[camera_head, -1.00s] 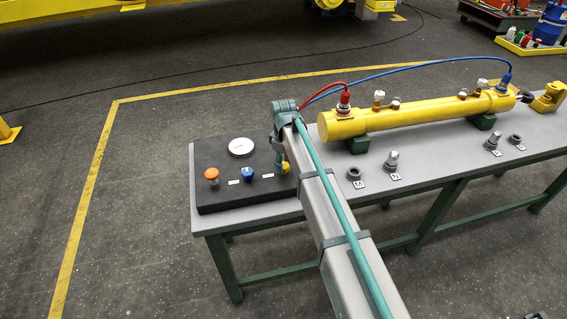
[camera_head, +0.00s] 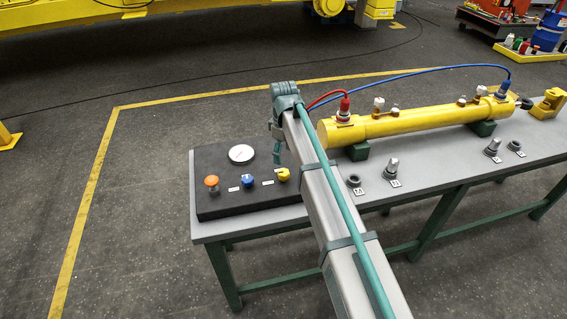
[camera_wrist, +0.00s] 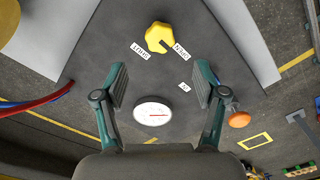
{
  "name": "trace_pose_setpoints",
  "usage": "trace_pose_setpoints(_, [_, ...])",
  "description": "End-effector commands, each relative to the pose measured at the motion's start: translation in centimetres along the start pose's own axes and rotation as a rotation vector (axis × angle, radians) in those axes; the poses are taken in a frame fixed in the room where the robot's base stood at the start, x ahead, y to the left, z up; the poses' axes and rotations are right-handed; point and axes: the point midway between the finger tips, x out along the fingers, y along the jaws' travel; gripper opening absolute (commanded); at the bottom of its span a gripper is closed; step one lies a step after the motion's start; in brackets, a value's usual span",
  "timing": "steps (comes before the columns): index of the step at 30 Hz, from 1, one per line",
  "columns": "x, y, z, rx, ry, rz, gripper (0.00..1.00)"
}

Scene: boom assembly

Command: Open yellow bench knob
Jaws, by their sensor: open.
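The yellow knob (camera_head: 283,174) sits at the right of the black control panel (camera_head: 222,203) on the bench. In the wrist view the yellow knob (camera_wrist: 159,37) lies beyond the fingertips, near the top middle, with a dark mark on its right side and white labels below it. My gripper (camera_head: 277,160) is above the panel, behind the knob and apart from it. In the wrist view my gripper (camera_wrist: 162,80) is open and empty, its two green fingers spread wide over the panel.
A white gauge (camera_head: 241,153), an orange button (camera_head: 212,182) and a blue knob (camera_head: 248,181) are on the panel. A yellow cylinder (camera_head: 415,120) with red and blue hoses lies on the bench (camera_head: 420,165) to the right. Small fittings stand in front of it.

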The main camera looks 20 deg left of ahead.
Motion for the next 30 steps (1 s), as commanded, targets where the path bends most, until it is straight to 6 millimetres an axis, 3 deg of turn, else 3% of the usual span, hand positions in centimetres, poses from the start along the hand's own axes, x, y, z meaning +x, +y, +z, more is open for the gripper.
trace_pose_setpoints(6, [-2.8,0.0,0.0,0.0,0.0,0.0,0.71])
trace_pose_setpoints(13, [-3.6,0.0,0.0,0.0,0.0,0.0,0.71])
trace_pose_setpoints(25, [-3.3,0.0,0.3,0.006,0.0,0.0,0.71])
trace_pose_setpoints(28, [-2.0,0.3,1.9,0.046,-0.002,-0.002,0.71])
trace_pose_setpoints(30, [-0.3,0.7,3.9,0.098,-0.002,-0.002,0.71])
